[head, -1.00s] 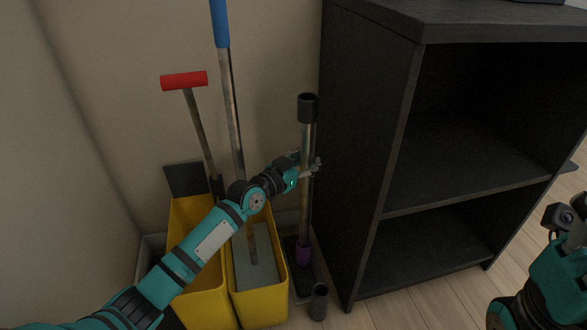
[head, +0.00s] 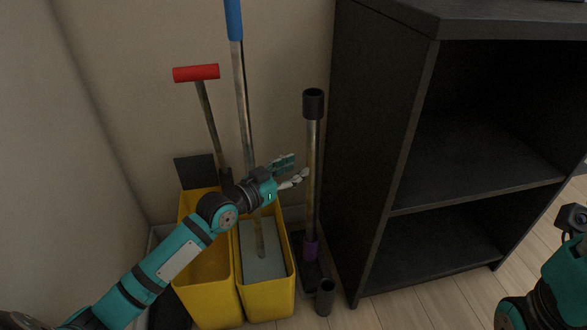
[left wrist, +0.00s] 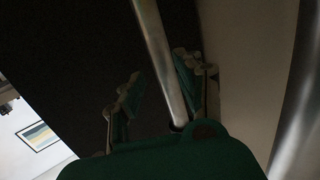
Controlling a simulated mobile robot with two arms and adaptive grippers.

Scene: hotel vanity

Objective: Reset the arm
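My left gripper (head: 300,178) is just left of the upright pole (head: 313,145) with the black top and purple collar. In the left wrist view my left gripper (left wrist: 160,92) has its fingers spread apart, and the metal pole (left wrist: 158,50) shows between them. The fingers look clear of the pole. My right arm (head: 555,285) shows only in part at the right edge, and its fingers cannot be made out.
Yellow bins (head: 268,300) stand below my left arm, with a red-handled tool (head: 196,73) and a blue-handled pole (head: 234,20) rising from them. A dark shelf unit (head: 385,120) stands close right of the pole. A short dark cylinder (head: 325,297) is on the floor.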

